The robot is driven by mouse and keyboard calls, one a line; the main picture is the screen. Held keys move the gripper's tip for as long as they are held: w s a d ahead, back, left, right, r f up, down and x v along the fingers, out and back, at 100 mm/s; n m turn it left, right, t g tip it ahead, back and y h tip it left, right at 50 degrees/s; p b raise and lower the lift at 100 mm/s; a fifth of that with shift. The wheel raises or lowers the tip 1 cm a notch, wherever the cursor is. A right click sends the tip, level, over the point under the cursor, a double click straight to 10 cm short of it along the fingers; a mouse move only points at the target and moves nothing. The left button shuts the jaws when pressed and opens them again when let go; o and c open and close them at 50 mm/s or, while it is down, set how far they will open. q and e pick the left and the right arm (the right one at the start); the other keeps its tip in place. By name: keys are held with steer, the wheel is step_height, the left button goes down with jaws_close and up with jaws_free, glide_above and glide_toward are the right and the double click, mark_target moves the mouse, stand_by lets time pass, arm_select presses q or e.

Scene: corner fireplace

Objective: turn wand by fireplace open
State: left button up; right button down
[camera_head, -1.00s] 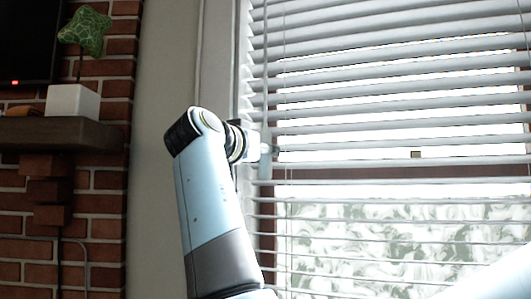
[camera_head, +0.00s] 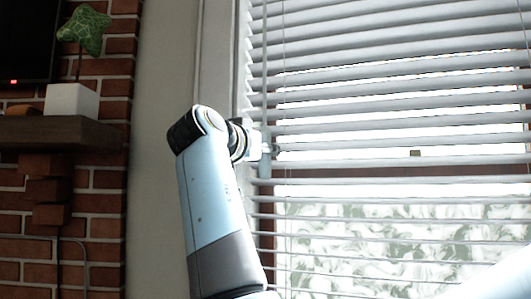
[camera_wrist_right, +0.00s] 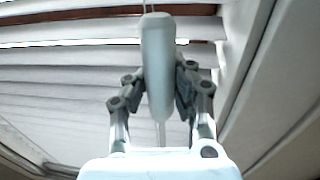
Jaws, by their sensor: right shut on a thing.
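The wand (camera_head: 264,80) hangs as a thin pale rod at the left edge of the window blinds (camera_head: 390,110). My right gripper (camera_head: 266,146) is at the wand's lower part, reaching it from the left, with its fingers small in the head view. In the right wrist view, my right gripper (camera_wrist_right: 165,92) is shut on the wand's thick pale handle (camera_wrist_right: 157,60), with a finger on each side. A thin cord shows above the handle. The blinds' slats are tilted, with bright gaps between them. My left gripper is not in view.
The brick fireplace wall (camera_head: 100,180) stands at the left with a dark wooden mantel (camera_head: 60,133). A white pot (camera_head: 72,100) with a green star-shaped top (camera_head: 84,30) sits on it. Bare wall (camera_head: 160,200) lies between bricks and window frame.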

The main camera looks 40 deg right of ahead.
steer(key=shift+f, duration=0.2)
steer(key=c, duration=1.6)
jaws_free()
steer(key=shift+c, duration=0.2)
steer(key=o, duration=0.6)
steer(key=shift+s+a+r, duration=0.1)
steer(key=shift+a+r, duration=0.1)
steer(key=shift+c, duration=0.2)
steer(key=shift+d, duration=0.15)
step_height(320, 180, up, 10)
steer(key=shift+f, duration=0.1)
